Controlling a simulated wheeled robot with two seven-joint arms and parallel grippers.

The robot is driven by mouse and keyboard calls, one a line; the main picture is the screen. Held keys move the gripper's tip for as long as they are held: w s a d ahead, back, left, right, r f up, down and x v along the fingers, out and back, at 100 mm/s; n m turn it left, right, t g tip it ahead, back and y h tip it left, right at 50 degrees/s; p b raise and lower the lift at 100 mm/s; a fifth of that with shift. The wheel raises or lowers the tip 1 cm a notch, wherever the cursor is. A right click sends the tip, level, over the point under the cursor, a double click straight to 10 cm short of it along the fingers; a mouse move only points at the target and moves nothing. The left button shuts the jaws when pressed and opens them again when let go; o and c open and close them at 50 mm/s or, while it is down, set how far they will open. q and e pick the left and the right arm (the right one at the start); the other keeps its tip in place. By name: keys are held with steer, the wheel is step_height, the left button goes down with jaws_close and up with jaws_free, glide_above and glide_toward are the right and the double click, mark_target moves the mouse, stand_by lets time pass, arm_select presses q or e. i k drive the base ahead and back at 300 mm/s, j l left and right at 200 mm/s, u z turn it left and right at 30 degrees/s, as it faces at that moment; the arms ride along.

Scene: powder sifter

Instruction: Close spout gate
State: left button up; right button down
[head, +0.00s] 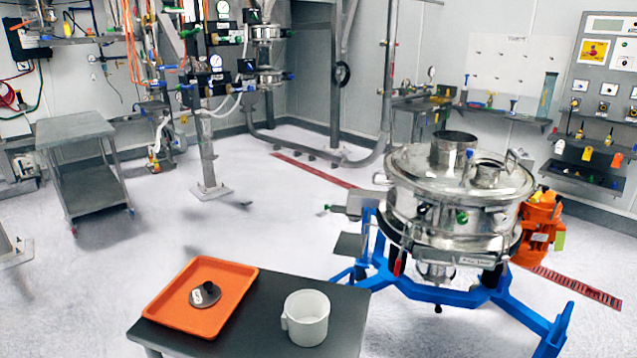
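The powder sifter (455,195) is a round, shiny steel drum on a blue frame (440,293), at the right of the head view. A grey box-like spout (358,203) juts from its left side. A small handle-like piece (324,211) sticks out left of the spout; I cannot tell whether it belongs to the gate or whether the gate is open or shut. A dark flat plate (349,246) shows below the spout. Neither of my grippers is in view.
A dark table (262,312) in front holds an orange tray (235,288) with a round metal part (204,294), and a white jug (306,318). An orange motor-like unit (538,222) is right of the sifter. A steel cart (75,128) stands left. The middle floor is clear.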

mark_target(338, 209)
steer(key=i+j+z, duration=0.4)
steer(key=j, duration=0.8)
steer(key=j+z, duration=0.35)
steer(key=j, duration=0.8)
steer(key=j+z, duration=0.4)
steer(key=j, duration=0.9)
